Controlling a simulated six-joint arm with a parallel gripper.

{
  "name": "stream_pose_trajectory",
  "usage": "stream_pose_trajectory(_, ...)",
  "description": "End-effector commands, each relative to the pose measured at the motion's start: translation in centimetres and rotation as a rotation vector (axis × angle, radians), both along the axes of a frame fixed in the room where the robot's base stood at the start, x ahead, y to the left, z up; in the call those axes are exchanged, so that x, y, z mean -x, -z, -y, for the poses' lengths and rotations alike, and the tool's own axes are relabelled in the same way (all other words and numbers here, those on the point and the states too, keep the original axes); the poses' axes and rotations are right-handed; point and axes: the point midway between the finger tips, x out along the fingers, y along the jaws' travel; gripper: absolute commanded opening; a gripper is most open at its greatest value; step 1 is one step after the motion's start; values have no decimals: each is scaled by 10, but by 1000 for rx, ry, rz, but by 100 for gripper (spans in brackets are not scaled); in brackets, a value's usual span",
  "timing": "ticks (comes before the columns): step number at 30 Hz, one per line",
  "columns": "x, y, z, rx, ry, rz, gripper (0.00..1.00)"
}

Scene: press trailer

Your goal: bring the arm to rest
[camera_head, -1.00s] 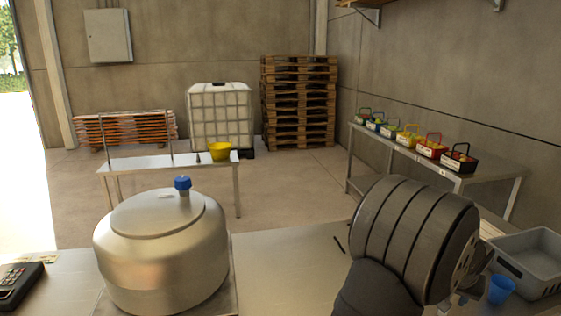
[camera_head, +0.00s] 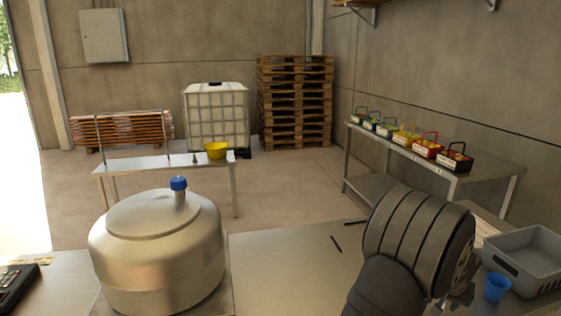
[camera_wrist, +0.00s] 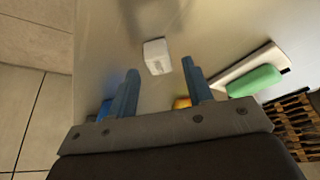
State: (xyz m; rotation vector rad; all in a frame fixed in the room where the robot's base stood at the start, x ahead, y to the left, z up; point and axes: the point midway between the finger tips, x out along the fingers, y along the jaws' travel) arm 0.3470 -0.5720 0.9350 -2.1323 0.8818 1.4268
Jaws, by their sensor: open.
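My gripper (camera_wrist: 160,76) shows in the wrist view with its two blue-grey fingers apart and nothing held between them. A small white block (camera_wrist: 156,56) lies on the metal surface below, in line with the gap and a little beyond the fingertips. In the head view my dark ribbed arm fills the lower right. The gripper itself cannot be made out there.
A steel vessel (camera_head: 157,250) with a blue cap (camera_head: 179,183) stands at left. A grey crate (camera_head: 525,262) and blue cup (camera_head: 497,287) are at right. The wrist view shows a green object (camera_wrist: 255,80) beside a white strip. A back table (camera_head: 455,178) holds several baskets.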

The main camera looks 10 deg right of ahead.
Motion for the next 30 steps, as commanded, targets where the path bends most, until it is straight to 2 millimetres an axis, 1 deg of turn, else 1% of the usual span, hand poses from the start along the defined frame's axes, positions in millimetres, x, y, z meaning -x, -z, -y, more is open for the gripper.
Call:
stream_pose_trajectory(1,0,-14,1,7,0,3,46)
stream_pose_trajectory(4,1,-33,0,5,1,2,46)
stream_pose_trajectory(6,18,-39,1,1,5,1,46)
stream_pose_trajectory(24,121,-101,1,3,5,1,46)
stream_pose_trajectory(25,118,-108,1,4,1,2,46)
stream_pose_trajectory(30,117,-143,1,5,0,2,46)
